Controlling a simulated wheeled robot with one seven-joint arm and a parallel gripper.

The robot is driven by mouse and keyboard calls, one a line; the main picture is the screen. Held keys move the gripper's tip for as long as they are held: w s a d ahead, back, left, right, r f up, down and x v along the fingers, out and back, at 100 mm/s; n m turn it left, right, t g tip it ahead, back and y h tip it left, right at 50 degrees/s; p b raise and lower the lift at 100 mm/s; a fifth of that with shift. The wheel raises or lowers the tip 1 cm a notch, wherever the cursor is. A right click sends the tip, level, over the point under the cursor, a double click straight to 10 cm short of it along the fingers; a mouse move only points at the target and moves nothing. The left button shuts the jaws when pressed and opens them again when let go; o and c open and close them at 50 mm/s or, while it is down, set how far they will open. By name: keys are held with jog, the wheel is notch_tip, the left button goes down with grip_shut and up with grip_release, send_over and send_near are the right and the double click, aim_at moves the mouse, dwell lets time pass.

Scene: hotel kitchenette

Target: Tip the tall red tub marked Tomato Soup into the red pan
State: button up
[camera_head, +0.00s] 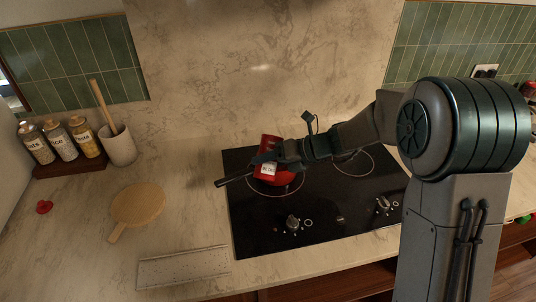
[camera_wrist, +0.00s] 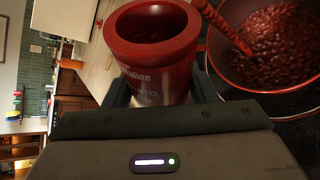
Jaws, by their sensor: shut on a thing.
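My gripper (camera_head: 275,157) is shut on the tall red tub (camera_head: 266,171), holding it over the hob's left side. The tub is tilted in the head view, and its white label shows. In the wrist view the tub (camera_wrist: 155,55) sits between my fingers (camera_wrist: 160,95); its top is open and pale lettering is partly readable. The red pan (camera_head: 286,188) is on the hob below the tub, mostly hidden, its dark handle pointing left. In the wrist view the pan (camera_wrist: 222,70) holds lumpy red contents. A speckled red strip crosses its rim; I cannot tell what it is.
The black hob (camera_head: 330,210) has a free right ring. A round wooden board (camera_head: 138,203), a speckled slab (camera_head: 183,268), a small red item (camera_head: 44,207), a utensil crock (camera_head: 119,147) and labelled jars (camera_head: 61,142) stand left. Counter between them is clear.

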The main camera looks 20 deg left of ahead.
aim_at(272, 149)
jog(key=shift+s+f+m+g+p, duration=0.2)
jog(key=shift+m+g+p, duration=0.7)
jog(key=shift+p, duration=0.6)
jog(key=shift+g+p, duration=0.3)
jog(key=shift+p, duration=0.45)
jog(key=shift+f+m+p, duration=0.15)
jog(key=shift+m+p, duration=0.25)
jog(key=shift+p, duration=0.1)
jog(key=shift+f+m+g+p, duration=0.3)
jog(key=shift+f+g+p, duration=0.15)
jog(key=shift+f, duration=0.6)
jog(key=shift+w+r+m+g+p, duration=0.1)
jog(key=shift+r+m+g+p, duration=0.2)
jog(key=shift+p, duration=0.7)
jog(key=shift+r+y, duration=0.1)
jog(key=shift+y, duration=0.2)
jog(key=shift+w+r+m+g, duration=0.1)
jog(key=shift+m+g, duration=0.2)
jog(key=shift+g, duration=0.05)
jog(key=r+m+g, duration=0.1)
jog(key=w+r+m+y, duration=0.1)
jog(key=shift+w+m+g, duration=0.1)
jog(key=shift+m+g, duration=0.3)
jog(key=shift+w+r+m+g+y, duration=0.3)
jog(key=shift+w+r+m+g, duration=0.45)
jog(key=shift+m, duration=0.35)
